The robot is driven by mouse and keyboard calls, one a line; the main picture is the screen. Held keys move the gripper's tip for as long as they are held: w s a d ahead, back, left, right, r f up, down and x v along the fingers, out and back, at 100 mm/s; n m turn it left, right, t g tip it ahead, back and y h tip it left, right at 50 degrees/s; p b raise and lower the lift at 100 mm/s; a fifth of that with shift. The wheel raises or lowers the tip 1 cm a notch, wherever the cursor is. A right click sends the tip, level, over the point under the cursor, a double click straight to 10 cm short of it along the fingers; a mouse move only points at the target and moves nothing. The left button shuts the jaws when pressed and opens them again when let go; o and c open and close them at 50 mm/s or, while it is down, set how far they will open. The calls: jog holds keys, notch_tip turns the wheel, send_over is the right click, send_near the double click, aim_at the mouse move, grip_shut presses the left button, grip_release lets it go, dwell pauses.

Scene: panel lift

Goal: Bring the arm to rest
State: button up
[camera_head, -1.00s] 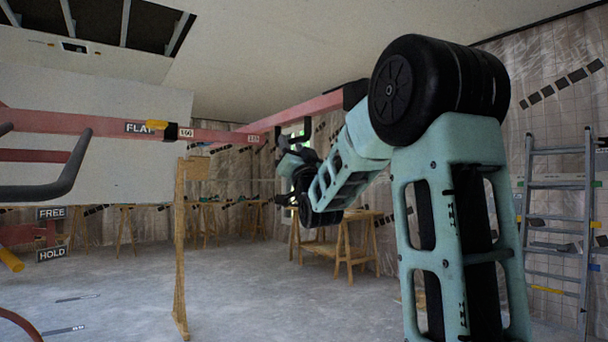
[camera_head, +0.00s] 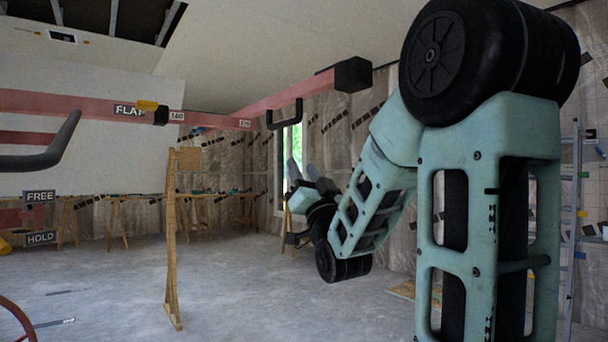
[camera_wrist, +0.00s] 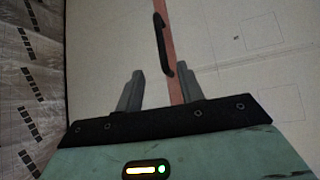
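My gripper (camera_head: 304,170) is in the middle of the head view, fingers pointing up, below the red arm of the panel lift. In the wrist view its two grey fingers (camera_wrist: 159,88) stand apart with nothing held between them. The lift's red bar (camera_head: 290,103) ends in a black block, and a black hooked bracket (camera_head: 285,114) hangs on it above my gripper. In the wrist view the red bar (camera_wrist: 172,50) and black bracket (camera_wrist: 160,42) show beyond the fingers, against the ceiling. I see no contact between gripper and bracket.
A pale panel (camera_head: 70,160) stands behind the lift's red beam (camera_head: 60,103) at left, with FLAT, FREE and HOLD labels. A wooden post (camera_head: 172,240) stands left of my arm. A ladder (camera_head: 573,220) leans at right. The middle floor (camera_head: 250,290) is clear.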

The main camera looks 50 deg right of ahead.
jog(key=shift+w, duration=0.1)
dwell(0.7)
jog(key=w+a+f+n+g+y, duration=0.4)
jog(key=w+a+f+g+y, duration=0.2)
jog(key=w+a+f+y, duration=0.7)
jog(key=s+a+f+n+g+y, duration=0.1)
jog(key=s+a+f+n+g, duration=0.25)
jog(key=a+f, duration=0.55)
jog(key=s+a+f+n+g+y, duration=0.15)
jog(key=s+a+f+g, duration=0.35)
jog(key=a, duration=0.6)
jog(key=s+a+f+n+g+h, duration=0.1)
jog(key=s+a+f+n+g, duration=0.15)
jog(key=s, duration=0.45)
jog(key=s+a+f+n+g+h, duration=0.1)
jog(key=s+a+f+n+g, duration=0.1)
jog(key=s+f+g, duration=0.35)
jog(key=s+a+f+n+g+h, duration=0.1)
jog(key=s+a+n, duration=0.2)
jog(key=s, duration=0.5)
notch_tip(320, 180, up, 23)
jog(key=p, duration=2.3)
jog(key=shift+d+r+p, duration=0.2)
jog(key=shift+p, duration=0.15)
